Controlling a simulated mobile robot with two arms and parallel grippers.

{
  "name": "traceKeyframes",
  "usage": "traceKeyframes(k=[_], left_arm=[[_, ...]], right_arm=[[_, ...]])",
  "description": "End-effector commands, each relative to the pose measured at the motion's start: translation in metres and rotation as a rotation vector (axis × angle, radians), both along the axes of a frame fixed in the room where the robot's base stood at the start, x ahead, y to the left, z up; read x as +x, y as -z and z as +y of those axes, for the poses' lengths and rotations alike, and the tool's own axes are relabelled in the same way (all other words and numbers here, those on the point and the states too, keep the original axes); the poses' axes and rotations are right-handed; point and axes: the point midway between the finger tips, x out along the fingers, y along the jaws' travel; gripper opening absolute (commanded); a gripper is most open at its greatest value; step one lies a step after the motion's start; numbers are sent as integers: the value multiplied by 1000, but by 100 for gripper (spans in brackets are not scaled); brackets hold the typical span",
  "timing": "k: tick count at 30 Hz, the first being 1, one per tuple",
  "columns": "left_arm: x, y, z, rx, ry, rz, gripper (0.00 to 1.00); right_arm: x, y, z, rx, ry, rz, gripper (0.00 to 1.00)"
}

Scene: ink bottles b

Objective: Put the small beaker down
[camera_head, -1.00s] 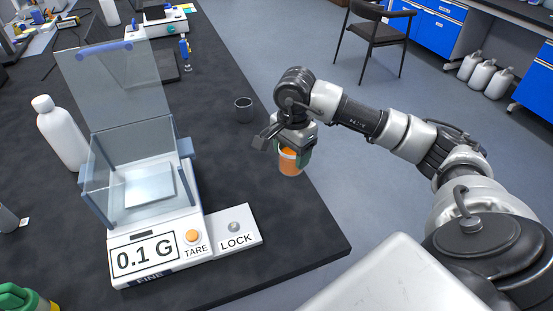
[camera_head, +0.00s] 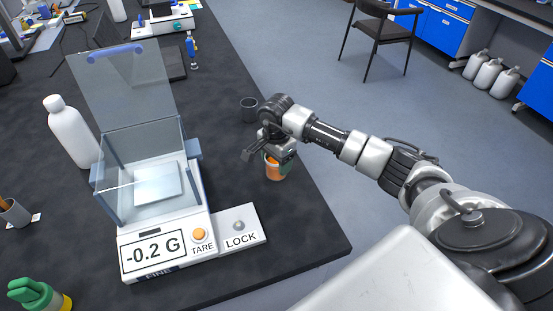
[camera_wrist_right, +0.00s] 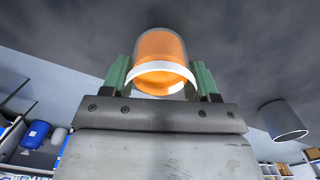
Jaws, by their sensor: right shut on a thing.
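The small beaker (camera_head: 275,170) with orange contents is in my right gripper (camera_head: 277,159), near the right edge of the dark bench. The right wrist view shows the beaker (camera_wrist_right: 160,62) with a white band, between the two green fingers of the gripper (camera_wrist_right: 161,80). The gripper is shut on it. The beaker looks upright; I cannot tell whether its base touches the bench. My left gripper is not in view.
The balance (camera_head: 160,237) with glass walls and a raised lid stands to the left and reads -0.2 G. An empty dark cup (camera_head: 249,110) stands behind the beaker. A white bottle (camera_head: 72,135) is at the left. Bench (camera_head: 290,225) in front of the beaker is clear.

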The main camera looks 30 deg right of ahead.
Motion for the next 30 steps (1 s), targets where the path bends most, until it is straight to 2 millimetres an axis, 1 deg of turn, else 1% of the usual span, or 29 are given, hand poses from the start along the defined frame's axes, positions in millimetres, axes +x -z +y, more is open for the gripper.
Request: traceKeyframes(k=[5, 6, 10, 17, 21, 22, 26, 30], left_arm=[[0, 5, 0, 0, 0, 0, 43], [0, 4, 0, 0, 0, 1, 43], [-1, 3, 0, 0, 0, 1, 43], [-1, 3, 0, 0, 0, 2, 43], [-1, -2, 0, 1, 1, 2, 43], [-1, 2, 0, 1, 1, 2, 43], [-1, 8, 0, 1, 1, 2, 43], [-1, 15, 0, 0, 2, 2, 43]], right_arm=[[0, 4, 0, -1, 0, 0, 33], [0, 3, 0, -1, 0, 0, 64], [0, 3, 0, -1, 0, 0, 84], [0, 2, 0, 0, 0, 0, 85], [0, -3, 0, 0, 0, -1, 85], [1, -5, 0, -1, 0, -3, 85], [1, -26, -1, -2, 0, -5, 85], [1, -57, -1, -2, 0, -6, 85]])
